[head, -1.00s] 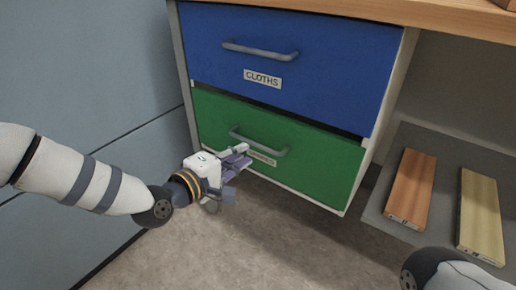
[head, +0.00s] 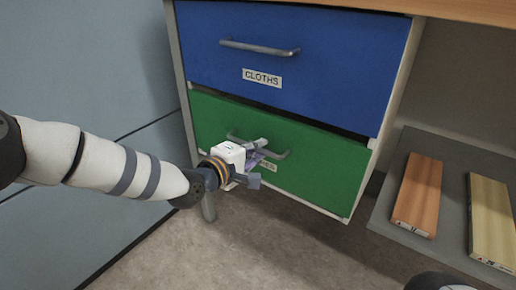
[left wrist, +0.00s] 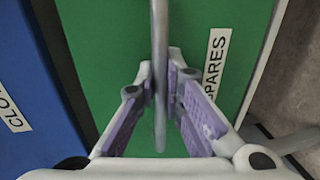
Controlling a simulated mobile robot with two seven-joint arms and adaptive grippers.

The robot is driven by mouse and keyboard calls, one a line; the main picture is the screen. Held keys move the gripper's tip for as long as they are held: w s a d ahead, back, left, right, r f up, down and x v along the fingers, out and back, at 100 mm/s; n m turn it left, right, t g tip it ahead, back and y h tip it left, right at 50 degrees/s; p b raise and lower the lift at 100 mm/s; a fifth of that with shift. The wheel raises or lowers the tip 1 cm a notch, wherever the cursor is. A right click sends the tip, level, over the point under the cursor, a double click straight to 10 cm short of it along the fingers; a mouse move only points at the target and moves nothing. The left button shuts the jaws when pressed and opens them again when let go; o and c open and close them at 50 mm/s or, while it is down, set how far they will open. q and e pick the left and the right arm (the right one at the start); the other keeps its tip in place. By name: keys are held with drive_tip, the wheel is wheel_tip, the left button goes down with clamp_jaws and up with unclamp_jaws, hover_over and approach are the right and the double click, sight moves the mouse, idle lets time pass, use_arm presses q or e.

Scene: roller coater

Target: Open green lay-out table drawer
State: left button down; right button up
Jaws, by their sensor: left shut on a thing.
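The green drawer (head: 320,170) is the lower of two drawers in the lay-out table; it also fills the middle of the left wrist view (left wrist: 105,50). A dark gap shows along its top edge. Its grey bar handle (head: 279,156) runs between the fingers in the left wrist view (left wrist: 159,40). My left gripper (head: 258,150) is at this handle, with its purple-padded fingers (left wrist: 161,70) shut on the bar from both sides. The gripper partly hides the drawer's SPARES label (left wrist: 215,65). My right gripper is not in view.
The blue drawer (head: 340,60), labelled CLOTHS, is above and appears shut. A grey shelf (head: 388,212) on the right bears an orange-brown board (head: 418,195) and a pale yellow board (head: 491,215). Floor (head: 270,245) in front of the drawers is clear. A blue-grey wall (head: 80,60) stands left.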

use_arm(q)
drive_tip(key=shift+a, duration=0.1)
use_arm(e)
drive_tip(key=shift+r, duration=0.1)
use_arm(q)
drive_tip(key=f+p+v, duration=0.1)
drive_tip(key=p+v, duration=0.2)
drive_tip(key=v, duration=0.5)
drive_tip(key=f+p+v, duration=0.2)
drive_tip(key=p+v, duration=0.2)
drive_tip(key=v, duration=0.5)
drive_tip(key=s+f+p+v, duration=0.1)
drive_tip(key=p+v, duration=0.3)
drive_tip(key=v, duration=0.4)
drive_tip(key=shift+s+a+f, duration=0.25)
drive_tip(key=shift+a+f, duration=0.2)
drive_tip(key=shift+f, duration=0.1)
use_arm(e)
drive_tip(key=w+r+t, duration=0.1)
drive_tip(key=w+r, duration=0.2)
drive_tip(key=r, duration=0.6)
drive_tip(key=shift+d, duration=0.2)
use_arm(q)
drive_tip(key=c, duration=2)
unclamp_jaws()
drive_tip(key=v, duration=1.2)
